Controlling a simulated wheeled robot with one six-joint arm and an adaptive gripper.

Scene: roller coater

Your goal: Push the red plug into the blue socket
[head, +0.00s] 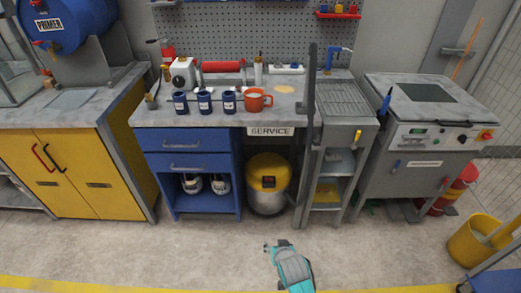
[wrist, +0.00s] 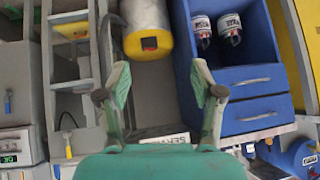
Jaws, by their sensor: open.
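I cannot make out a red plug or a blue socket for certain in either view. The grey machine (head: 415,150) at the right has a front panel with a green display, dark knobs and a small red part (head: 487,135) on yellow, too small to identify. My gripper (head: 268,247) is low over the floor in front of the service bench. In the wrist view, my gripper (wrist: 160,82) is open, its two green fingers spread with nothing between them. It is apart from the bench and the machine.
The service bench (head: 245,118) holds several blue cans and an orange mug (head: 257,100). A yellow-topped bin (head: 268,182) stands under it. A yellow bucket (head: 478,240) stands at the right. A yellow cabinet (head: 85,170) is at the left. The floor in front is clear.

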